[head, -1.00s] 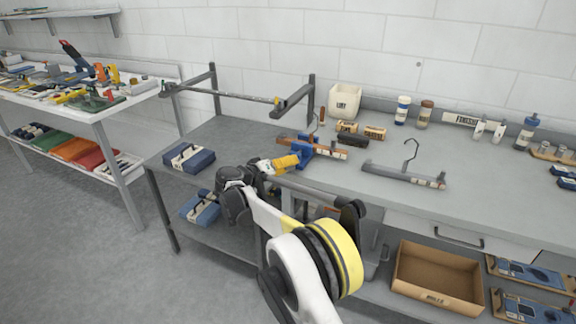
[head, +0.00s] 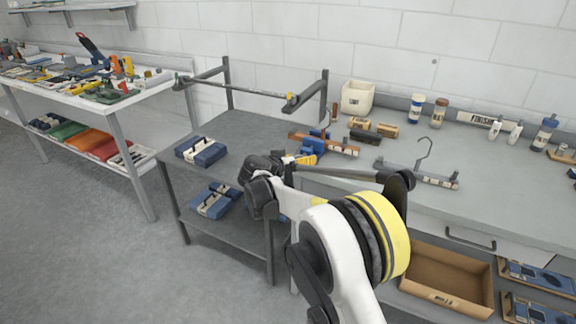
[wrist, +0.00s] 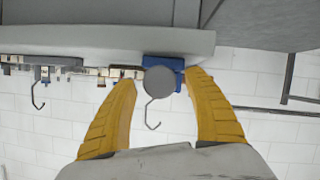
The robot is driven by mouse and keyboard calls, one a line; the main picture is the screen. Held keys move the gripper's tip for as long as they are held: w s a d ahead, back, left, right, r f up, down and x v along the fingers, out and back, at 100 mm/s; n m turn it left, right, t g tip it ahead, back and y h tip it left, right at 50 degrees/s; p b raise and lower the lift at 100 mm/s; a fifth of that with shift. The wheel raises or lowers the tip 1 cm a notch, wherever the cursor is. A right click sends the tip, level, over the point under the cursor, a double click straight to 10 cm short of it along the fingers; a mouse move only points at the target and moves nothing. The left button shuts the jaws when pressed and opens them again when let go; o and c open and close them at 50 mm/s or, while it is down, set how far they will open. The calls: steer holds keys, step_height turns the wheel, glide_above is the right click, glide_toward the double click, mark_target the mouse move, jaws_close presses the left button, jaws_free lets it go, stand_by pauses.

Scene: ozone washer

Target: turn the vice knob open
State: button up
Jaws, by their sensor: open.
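The blue vice (head: 313,147) sits at the front edge of the grey bench, with a brown hanger beside it. My arm hides its front side in the head view. In the wrist view, which is upside down, the blue vice (wrist: 166,62) shows behind its round grey knob (wrist: 159,82). My gripper (wrist: 160,78) is open, with one yellow finger on each side of the knob and visible gaps to both. I cannot tell how deep the knob lies between the fingers. In the head view only a little yellow of my gripper (head: 299,160) shows.
A dark hanger (head: 418,175) lies right of the vice on the bench (head: 480,190). Small wooden blocks (head: 387,130) and a white bin (head: 358,98) stand behind. A cart with a rail (head: 240,88) and blue boxes stands left. A cardboard box (head: 440,280) is below.

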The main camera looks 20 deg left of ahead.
steer(key=shift+d+f+m+y+b, duration=0.1)
steer(key=shift+d+m+y+b, duration=0.15)
steer(key=shift+m+y, duration=0.45)
steer(key=p+v, duration=0.3)
steer(key=v, duration=0.7)
steer(key=shift+s+r+p, duration=0.2)
steer(key=shift+s+p, duration=0.15)
steer(key=shift+a, duration=0.2)
